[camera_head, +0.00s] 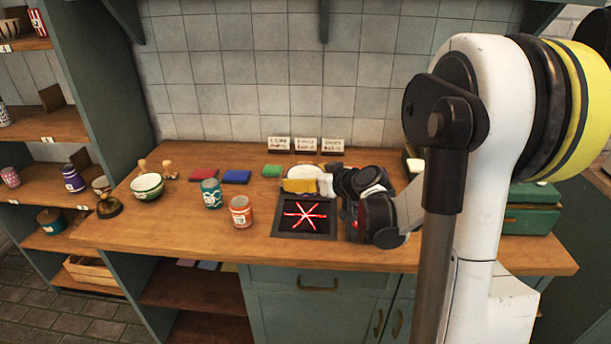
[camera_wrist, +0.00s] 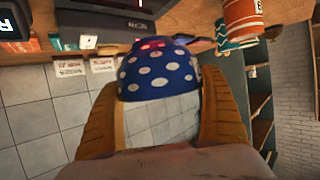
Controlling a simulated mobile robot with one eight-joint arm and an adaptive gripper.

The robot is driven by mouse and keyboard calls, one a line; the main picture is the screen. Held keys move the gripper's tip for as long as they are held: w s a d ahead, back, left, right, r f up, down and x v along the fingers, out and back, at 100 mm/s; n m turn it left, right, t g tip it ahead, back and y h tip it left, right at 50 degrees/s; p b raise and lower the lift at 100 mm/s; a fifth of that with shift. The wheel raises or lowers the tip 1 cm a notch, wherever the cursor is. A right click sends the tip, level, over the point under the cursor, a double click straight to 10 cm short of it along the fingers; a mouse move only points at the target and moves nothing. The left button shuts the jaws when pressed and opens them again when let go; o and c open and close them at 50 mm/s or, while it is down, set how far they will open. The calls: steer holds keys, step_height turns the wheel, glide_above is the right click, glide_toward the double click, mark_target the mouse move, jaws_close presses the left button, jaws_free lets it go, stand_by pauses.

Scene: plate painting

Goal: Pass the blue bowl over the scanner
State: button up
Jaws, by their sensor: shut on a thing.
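The blue bowl (camera_wrist: 158,72) with white dots fills the middle of the wrist view. My gripper (camera_wrist: 160,90) is shut on it, with one yellow finger on each side. Red light shows on the bowl near its upper edge in that view. In the head view my gripper (camera_head: 300,186) is just behind the scanner (camera_head: 304,216), a dark square pad with crossed red lines. The bowl cannot be made out clearly there. The scanner's dark body with lettering shows at the top of the wrist view (camera_wrist: 110,22). The exact gap between bowl and scanner cannot be judged.
An orange cup (camera_head: 241,211) and a teal cup (camera_head: 211,193) stand left of the scanner. A green bowl (camera_head: 147,187) is farther left. Red, blue and green pads (camera_head: 236,177) lie behind. Three label cards (camera_head: 306,145) stand at the wall. The front counter strip is clear.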

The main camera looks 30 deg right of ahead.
steer(key=shift+r, duration=0.2)
step_height(320, 180, up, 5)
steer(key=p, duration=0.3)
steer(key=shift+p, duration=0.4)
stand_by(1.0)
